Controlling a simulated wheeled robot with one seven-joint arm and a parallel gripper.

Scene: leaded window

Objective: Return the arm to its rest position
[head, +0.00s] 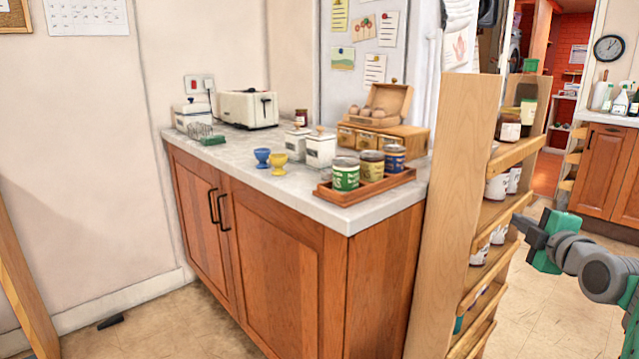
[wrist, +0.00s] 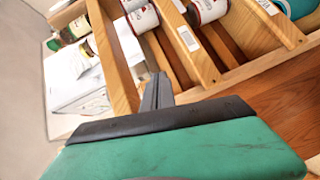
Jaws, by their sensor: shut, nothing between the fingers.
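My gripper (head: 527,232) shows at the right of the head view, in front of the wooden shelf rack and beside its lower shelves. It is green and dark grey, and its fingers are shut and empty. In the wrist view my gripper's fingers (wrist: 157,92) point toward the rack, and its green body fills the lower part of the picture. The arm reaches in from the right edge of the head view. I cannot tell whether the fingertips touch the rack.
The tall wooden rack (head: 456,200) holds jars and mugs on several shelves. Left of it stands a cabinet with a grey worktop (head: 290,192), bearing a toaster (head: 248,108), a tray (head: 349,197) of tins and two egg cups. Open tiled floor (head: 560,310) lies right of the rack.

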